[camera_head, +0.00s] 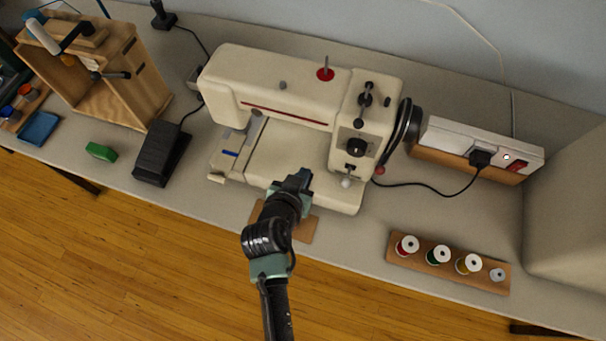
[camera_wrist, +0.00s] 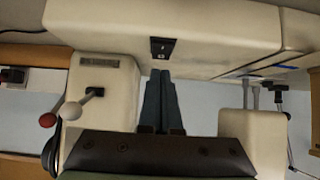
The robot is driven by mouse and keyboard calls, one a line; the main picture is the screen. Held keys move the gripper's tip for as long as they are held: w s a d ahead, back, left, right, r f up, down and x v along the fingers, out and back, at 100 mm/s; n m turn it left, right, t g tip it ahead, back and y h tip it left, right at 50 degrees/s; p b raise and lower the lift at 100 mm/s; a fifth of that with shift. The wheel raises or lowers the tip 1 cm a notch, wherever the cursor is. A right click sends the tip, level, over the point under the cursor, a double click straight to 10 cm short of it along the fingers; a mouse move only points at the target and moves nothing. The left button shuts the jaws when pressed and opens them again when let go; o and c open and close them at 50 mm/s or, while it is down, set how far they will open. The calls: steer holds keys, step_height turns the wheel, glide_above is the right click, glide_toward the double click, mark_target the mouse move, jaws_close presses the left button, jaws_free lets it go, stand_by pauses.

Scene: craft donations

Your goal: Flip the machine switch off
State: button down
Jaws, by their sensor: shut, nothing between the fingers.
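The cream sewing machine (camera_head: 290,95) stands on the worktable; its body also fills much of the wrist view (camera_wrist: 220,30). In the wrist view a small dark switch plate (camera_wrist: 162,48) is set in a cream face of the machine. Whether it stands on or off is too small to tell. My gripper (camera_head: 303,175) is over the machine's front edge, shut and empty. In the wrist view its fingertips (camera_wrist: 160,73) lie just below the switch plate; I cannot tell whether they touch it. In the head view I cannot make out the switch plate.
A power strip (camera_head: 440,135) with a plug and a red rocker (camera_head: 516,166) lies right of the machine. A thread rack (camera_head: 430,265) is front right. A black pedal (camera_head: 162,153), green block (camera_head: 101,151) and wooden stand (camera_head: 140,90) are left.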

steer(key=shift+w+f, duration=0.1)
steer(key=shift+f, duration=0.6)
steer(key=shift+f, duration=0.1)
steer(key=shift+w+f+b, duration=0.15)
steer(key=shift+f+b, duration=0.15)
steer(key=shift+b, duration=0.2)
steer(key=shift+r, duration=0.1)
steer(key=shift+w+d, duration=0.15)
steer(key=shift+w+d+r, duration=0.2)
steer(key=shift+w+r, duration=0.05)
steer(key=shift+w, duration=0.35)
